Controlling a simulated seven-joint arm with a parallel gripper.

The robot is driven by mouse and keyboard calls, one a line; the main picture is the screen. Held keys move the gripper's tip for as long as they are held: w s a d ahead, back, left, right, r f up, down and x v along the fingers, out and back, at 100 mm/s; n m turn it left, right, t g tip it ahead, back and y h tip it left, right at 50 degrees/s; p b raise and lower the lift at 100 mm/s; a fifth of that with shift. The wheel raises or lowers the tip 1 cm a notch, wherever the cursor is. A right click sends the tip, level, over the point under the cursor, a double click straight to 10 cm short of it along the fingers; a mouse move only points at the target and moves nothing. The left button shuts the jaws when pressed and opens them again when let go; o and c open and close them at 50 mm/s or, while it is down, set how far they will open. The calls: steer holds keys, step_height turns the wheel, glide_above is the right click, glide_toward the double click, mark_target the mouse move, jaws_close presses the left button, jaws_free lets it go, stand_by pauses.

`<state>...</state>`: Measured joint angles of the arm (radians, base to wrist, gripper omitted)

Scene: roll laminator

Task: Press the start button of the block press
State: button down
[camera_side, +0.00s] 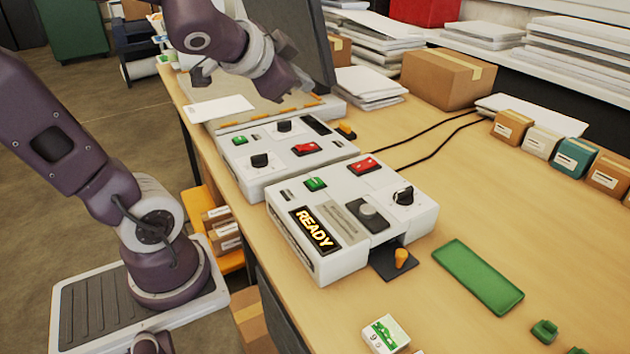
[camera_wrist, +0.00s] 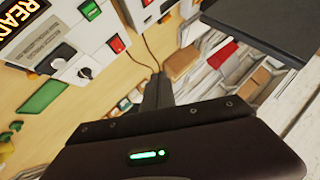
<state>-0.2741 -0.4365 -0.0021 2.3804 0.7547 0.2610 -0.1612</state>
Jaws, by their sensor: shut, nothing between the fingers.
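The block press (camera_side: 345,262) is a white box on the wooden table, its display (camera_side: 314,229) lit with READY. On its top are a green button (camera_side: 316,184), a red switch (camera_side: 364,166), a grey knob and a black dial (camera_side: 403,196). In the wrist view, the green button (camera_wrist: 89,10) and red switch (camera_wrist: 116,44) show at the upper left. My gripper (camera_side: 302,84) is shut and empty, high over the table behind the press and apart from it. Its dark fingers (camera_wrist: 157,82) show in the wrist view.
A second white control box (camera_side: 262,170) with similar controls stands directly behind the press. A black tray with an orange peg (camera_side: 401,258) is at the press's front. A green pad (camera_side: 478,277) lies at right. Boxes and paper stacks line the back; the table's middle right is clear.

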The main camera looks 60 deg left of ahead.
steer(key=w+a+m+t, duration=0.1)
steer(key=w+a+m, duration=0.2)
steer(key=w, duration=0.1)
steer(key=m+g+h, duration=0.3)
steer(key=m+h, duration=0.5)
steer(key=h, duration=0.1)
glide_above(310, 181)
step_height(310, 181, down, 10)
steer(key=shift+f, duration=4.4)
steer(key=shift+f, duration=0.4)
